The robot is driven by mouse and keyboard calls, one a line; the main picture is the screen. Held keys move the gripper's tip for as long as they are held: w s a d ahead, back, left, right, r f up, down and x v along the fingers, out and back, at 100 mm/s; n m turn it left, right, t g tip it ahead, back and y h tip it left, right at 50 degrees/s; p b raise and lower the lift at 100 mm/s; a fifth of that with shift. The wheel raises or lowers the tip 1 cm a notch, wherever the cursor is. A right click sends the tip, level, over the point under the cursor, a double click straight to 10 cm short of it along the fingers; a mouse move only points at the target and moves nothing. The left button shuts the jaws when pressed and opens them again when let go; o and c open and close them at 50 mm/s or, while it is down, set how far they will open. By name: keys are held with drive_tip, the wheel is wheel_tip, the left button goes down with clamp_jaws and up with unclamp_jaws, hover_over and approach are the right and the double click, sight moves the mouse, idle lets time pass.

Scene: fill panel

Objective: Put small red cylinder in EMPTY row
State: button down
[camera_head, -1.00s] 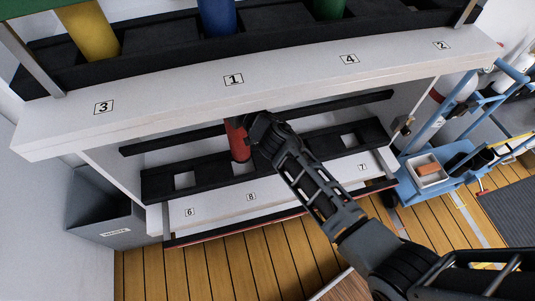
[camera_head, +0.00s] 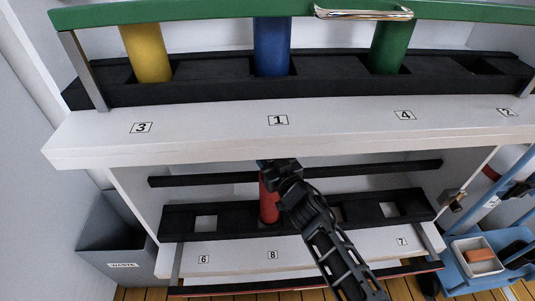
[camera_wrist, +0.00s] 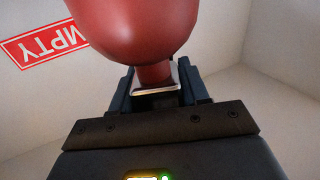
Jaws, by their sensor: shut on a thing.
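The small red cylinder (camera_head: 268,204) is upright at the lower black rack (camera_head: 240,225), above label 8. Its lower end covers the slot there; I cannot tell how deep it sits. My gripper (camera_head: 272,170) is at its top, shut on it. In the wrist view the cylinder's wide red body (camera_wrist: 145,25) fills the upper middle, and its narrower part (camera_wrist: 155,75) is between the fingers (camera_wrist: 157,92). A red EMPTY sign (camera_wrist: 45,42) is on the pale surface at left, partly hidden by the cylinder.
Open slots show beside labels 6 (camera_head: 204,259) and 7 (camera_head: 402,241). The white upper shelf (camera_head: 330,125) overhangs my gripper. Above it stand yellow (camera_head: 148,52), blue (camera_head: 271,48) and green (camera_head: 391,48) cylinders. A grey waste bin (camera_head: 120,240) is at left, a blue cart (camera_head: 480,285) at right.

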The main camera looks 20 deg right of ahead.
drive_tip(key=shift+w+f+b, duration=0.1)
drive_tip(key=shift+f+b, duration=1)
drive_tip(key=shift+f, duration=0.15)
drive_tip(key=c, duration=1)
unclamp_jaws()
drive_tip(key=shift+f, duration=0.35)
drive_tip(key=o, duration=0.4)
drive_tip(key=shift+o, duration=0.2)
drive_tip(key=shift+r, duration=0.25)
drive_tip(key=s+p, duration=0.1)
drive_tip(key=s, duration=1.1)
drive_tip(key=shift+d+p, duration=0.35)
drive_tip(key=shift+d, duration=0.1)
drive_tip(key=shift+s+f, duration=0.1)
drive_tip(key=shift+s, duration=0.05)
